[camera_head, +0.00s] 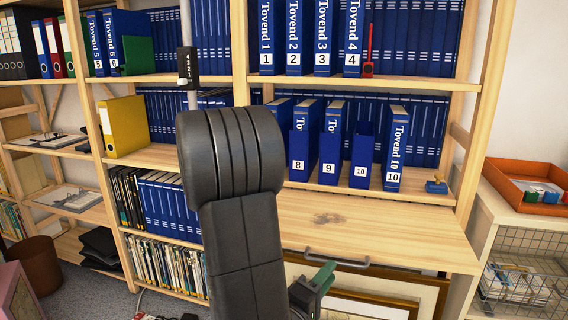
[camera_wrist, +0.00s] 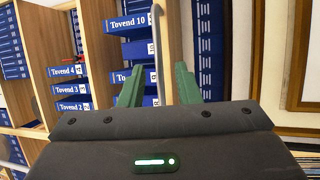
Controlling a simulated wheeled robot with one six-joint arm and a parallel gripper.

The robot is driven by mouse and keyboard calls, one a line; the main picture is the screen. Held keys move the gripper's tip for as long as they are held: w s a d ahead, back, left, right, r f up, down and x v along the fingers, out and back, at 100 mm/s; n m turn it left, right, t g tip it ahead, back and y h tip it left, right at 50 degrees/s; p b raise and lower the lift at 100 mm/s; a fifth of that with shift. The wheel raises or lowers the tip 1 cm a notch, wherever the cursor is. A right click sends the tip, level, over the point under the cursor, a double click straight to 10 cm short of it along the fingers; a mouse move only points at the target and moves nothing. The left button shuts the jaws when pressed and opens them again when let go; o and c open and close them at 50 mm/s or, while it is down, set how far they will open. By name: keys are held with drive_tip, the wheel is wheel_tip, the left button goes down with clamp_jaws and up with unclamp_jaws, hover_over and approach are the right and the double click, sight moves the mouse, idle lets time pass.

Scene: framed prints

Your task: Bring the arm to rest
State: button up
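My arm rises in the middle of the head view. My gripper (camera_head: 320,280) is low in front of the wooden desk board, partly hidden behind my arm. In the wrist view its two green fingers (camera_wrist: 158,84) stand apart, with nothing clamped between them. A grey bar handle (camera_head: 337,259) sits on the front edge of the wooden board (camera_head: 385,232). In the wrist view the handle (camera_wrist: 158,45) runs lengthwise and lines up with the gap between the fingers. I cannot tell whether the fingers touch it.
Blue numbered binders (camera_head: 303,140) stand on the shelf above the board, with more (camera_head: 295,35) higher up. A yellow binder (camera_head: 124,126) stands at left. Framed prints (camera_head: 365,292) lean below the board. A white cabinet with an orange tray (camera_head: 520,178) stands at right.

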sight(341, 253)
drive_tip(key=shift+x, duration=1.95)
drive_tip(key=shift+s+a, duration=0.1)
drive_tip(key=shift+v, duration=6.15)
drive_tip(key=x, duration=1.5)
drive_tip(key=shift+w, duration=0.5)
drive_tip(key=shift+a+f, duration=0.1)
drive_tip(key=shift+f, duration=0.1)
